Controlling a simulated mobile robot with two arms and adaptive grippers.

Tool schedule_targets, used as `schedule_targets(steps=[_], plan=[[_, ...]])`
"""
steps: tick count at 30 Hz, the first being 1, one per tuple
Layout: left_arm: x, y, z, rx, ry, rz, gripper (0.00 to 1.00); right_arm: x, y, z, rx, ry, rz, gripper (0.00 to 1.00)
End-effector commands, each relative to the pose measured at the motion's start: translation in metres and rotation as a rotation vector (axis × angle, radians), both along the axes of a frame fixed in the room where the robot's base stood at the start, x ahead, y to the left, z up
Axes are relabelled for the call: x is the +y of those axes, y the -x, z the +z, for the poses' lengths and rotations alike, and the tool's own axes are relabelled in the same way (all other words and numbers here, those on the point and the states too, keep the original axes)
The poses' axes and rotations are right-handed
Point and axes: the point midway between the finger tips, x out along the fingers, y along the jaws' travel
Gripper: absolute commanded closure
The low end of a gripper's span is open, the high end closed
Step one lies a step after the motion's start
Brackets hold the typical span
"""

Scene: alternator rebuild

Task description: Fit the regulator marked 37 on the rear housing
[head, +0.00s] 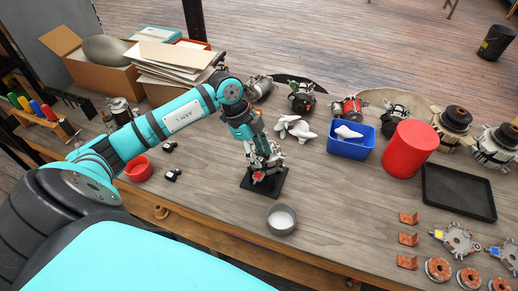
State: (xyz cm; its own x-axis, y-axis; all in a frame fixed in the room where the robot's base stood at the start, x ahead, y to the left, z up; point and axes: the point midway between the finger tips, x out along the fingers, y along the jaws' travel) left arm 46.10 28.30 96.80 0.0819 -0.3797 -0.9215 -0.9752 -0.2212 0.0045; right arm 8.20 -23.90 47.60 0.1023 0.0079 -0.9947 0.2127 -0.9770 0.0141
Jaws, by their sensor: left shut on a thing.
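My left gripper (262,165) is over a black square stand (264,192) near the middle of the table. It is shut on a small part that its fingers mostly hide. Metal and a bit of red show at the fingertips, just above the stand; I cannot tell housing from held part there. Two small black parts (172,175), which look like regulators, lie to the left of the stand. No number 37 can be read on anything. My right gripper is not in view.
A grey cup (281,218) stands in front of the stand. A red ring-shaped dish (139,169) is at left. Behind are a white cloth (296,128) and a blue bin (350,145). To the right are a red cylinder (410,149), a black tray (458,190) and copper-coloured brackets (408,239).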

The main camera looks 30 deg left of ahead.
Motion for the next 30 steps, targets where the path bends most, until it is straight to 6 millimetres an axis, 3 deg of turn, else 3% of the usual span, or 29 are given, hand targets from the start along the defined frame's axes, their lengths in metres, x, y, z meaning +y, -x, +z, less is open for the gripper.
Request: schedule_targets(steps=[2, 3, 9, 23, 30], plan=[[0.008, -0.002, -0.007, 0.000, -0.019, 0.016, 0.91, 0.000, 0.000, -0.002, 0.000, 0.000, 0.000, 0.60], [0.008, -0.002, -0.007, 0.000, -0.019, 0.016, 0.55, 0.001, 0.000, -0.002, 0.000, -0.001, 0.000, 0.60], [0.008, -0.001, -0.007, 0.003, -0.020, 0.016, 0.31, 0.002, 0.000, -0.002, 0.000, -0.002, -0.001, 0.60], [0.008, -0.001, -0.005, 0.003, -0.020, 0.016, 0.31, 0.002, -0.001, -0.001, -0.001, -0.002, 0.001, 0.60], [0.017, 0.000, 0.020, -0.004, -0.021, 0.016, 0.31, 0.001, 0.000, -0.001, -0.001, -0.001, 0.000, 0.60]])
